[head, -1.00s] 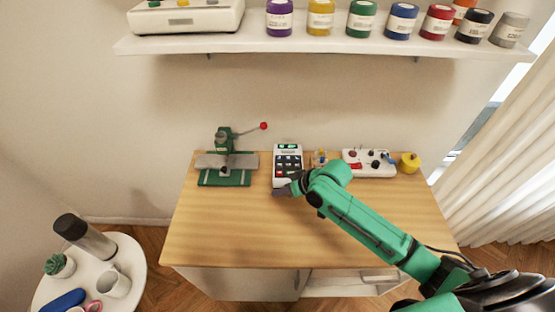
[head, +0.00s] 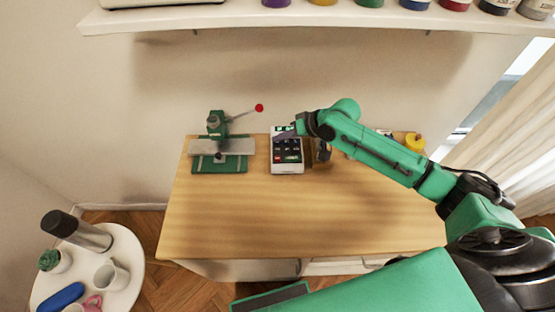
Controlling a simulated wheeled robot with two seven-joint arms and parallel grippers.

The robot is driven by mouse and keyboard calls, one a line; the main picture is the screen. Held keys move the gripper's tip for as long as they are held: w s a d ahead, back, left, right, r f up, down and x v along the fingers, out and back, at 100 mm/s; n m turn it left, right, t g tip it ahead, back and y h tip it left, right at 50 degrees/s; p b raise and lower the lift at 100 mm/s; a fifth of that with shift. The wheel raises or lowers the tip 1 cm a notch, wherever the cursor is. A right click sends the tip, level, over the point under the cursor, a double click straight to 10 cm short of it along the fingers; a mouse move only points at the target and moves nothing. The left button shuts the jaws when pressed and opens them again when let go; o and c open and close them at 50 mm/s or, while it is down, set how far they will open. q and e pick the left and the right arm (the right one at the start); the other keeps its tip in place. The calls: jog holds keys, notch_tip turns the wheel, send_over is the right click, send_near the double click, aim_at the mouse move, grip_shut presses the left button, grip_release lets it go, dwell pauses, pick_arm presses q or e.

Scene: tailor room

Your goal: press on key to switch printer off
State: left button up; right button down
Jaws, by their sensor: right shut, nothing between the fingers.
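The printer (head: 287,167) is a small white box with dark keys, one red key and a green display. It stands at the back of the wooden table, left of my right arm. I cannot tell if the fingertips touch a key. My left gripper is not in view.
A green press (head: 220,163) with a red-tipped lever stands left of the printer. A yellow object (head: 414,141) and a partly hidden device lie to the right. The table's (head: 300,217) front half is clear. A shelf (head: 300,17) with jars hangs above. A round white side table (head: 127,255) stands at lower left.

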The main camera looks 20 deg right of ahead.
jog(key=b, duration=0.5)
send_over(281, 161)
notch_tip(281, 161, down, 5)
jog(key=shift+f, duration=0.15)
notch_tip(281, 161, down, 2)
jog(key=shift+b, duration=0.4)
dwell(0.4)
dwell(0.7)
jog(key=shift+a+f, duration=0.1)
jog(key=shift+f, duration=0.3)
jog(key=shift+f, duration=0.45)
dwell(0.4)
dwell(0.3)
jog(key=shift+r+p, duration=0.85)
jog(key=shift+p, duration=0.1)
